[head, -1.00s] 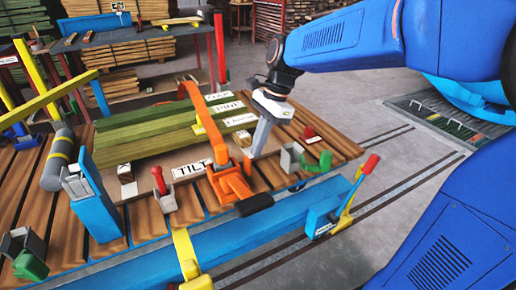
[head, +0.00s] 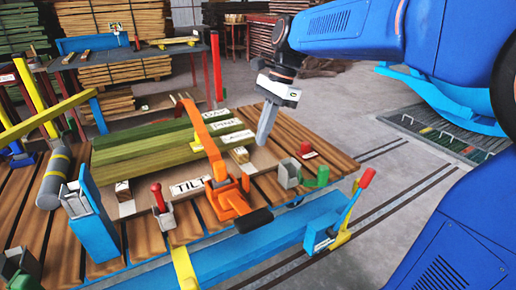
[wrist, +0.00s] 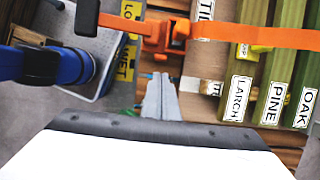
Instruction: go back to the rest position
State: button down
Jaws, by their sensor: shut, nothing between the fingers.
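My gripper (head: 266,124) is at the end of my blue arm, above the right part of the slatted wooden table (head: 290,122). Its fingers are together, point down and hold nothing. In the wrist view the shut fingers (wrist: 159,97) show at the centre, near the orange lever clamp (wrist: 158,32). In the head view the orange clamp (head: 226,190) stands left of and nearer than my gripper. The green beams (head: 150,148) lie left of the gripper, with labels at their ends. A rest position is not marked in any view.
A red-handled lever on a blue bracket (head: 340,215) stands at the table's front edge. A small grey block (head: 289,174) and a green piece (head: 318,178) sit near the right edge. A grey cylinder (head: 53,178) is at left. Open floor (head: 345,115) lies right of the table.

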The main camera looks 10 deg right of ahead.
jog(key=shift+d+r, duration=0.15)
jog(key=shift+r, duration=0.45)
jog(key=s+d+f+n+t+h, duration=0.1)
jog(key=s+d+f+n+t, duration=0.2)
jog(key=s+d+f+n, duration=0.3)
jog(key=s+d+f+n+t+h, duration=0.2)
jog(key=s+d+f+n, duration=0.5)
jog(key=s, duration=0.8)
jog(key=shift+s+d+f+n+t+h, duration=0.15)
jog(key=shift+s+f+n+t+h, duration=0.25)
jog(key=shift+n, duration=0.5)
